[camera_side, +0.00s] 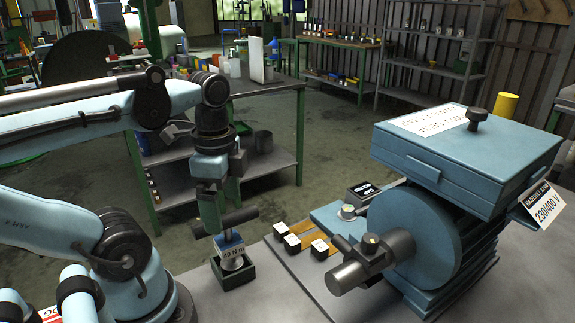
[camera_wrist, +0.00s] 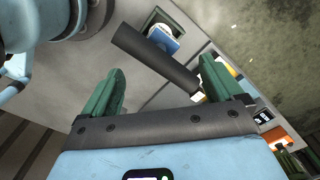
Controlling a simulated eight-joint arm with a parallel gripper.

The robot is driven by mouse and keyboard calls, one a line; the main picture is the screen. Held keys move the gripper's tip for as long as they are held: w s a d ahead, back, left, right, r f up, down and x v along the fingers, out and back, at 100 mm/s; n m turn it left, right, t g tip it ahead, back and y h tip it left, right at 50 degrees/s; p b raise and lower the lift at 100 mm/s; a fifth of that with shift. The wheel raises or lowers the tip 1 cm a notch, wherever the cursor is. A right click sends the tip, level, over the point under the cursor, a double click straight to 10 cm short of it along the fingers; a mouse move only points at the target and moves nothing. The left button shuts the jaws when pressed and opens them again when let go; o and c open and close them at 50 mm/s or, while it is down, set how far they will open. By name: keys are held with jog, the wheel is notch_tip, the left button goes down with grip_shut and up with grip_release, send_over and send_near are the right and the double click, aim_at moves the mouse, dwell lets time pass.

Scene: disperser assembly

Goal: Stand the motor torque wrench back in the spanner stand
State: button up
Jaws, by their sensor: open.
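The motor torque wrench (camera_side: 231,247) has a dark cross-bar handle, a blue collar marked 40 N m and a metallic lower end. It stands nearly upright, its lower end in the small dark green spanner stand (camera_side: 233,272). My gripper (camera_side: 221,213) is just above the handle, its green fingers apart. In the wrist view, the wrench's dark handle (camera_wrist: 155,60) crosses between the open fingertips of my gripper (camera_wrist: 161,68). The stand's green rim (camera_wrist: 180,20) shows beyond it, with the blue collar inside its outline. The stand's inside is mostly hidden.
A blue machine (camera_side: 450,230) with a round flange and a 230/400 V sign stands at the right. Several small white-topped blocks (camera_side: 293,243) sit on a plate between it and the stand. The grey bench top (camera_side: 270,300) is clear in front of the stand.

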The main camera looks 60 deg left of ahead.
notch_tip(320, 180, up, 4)
jog(key=shift+r, duration=0.15)
jog(key=w+d+f+n+t, duration=0.2)
jog(key=w+f+n+t, duration=0.1)
jog(key=w+n, duration=0.1)
jog(key=w+d+f+n+t, duration=0.2)
jog(key=w+f+n+t, duration=0.1)
jog(key=w, duration=0.4)
jog(key=shift+w+n+t, duration=0.25)
jog(key=shift+n+t, duration=0.35)
jog(key=shift+n, duration=0.1)
jog(key=shift+d+f, duration=0.1)
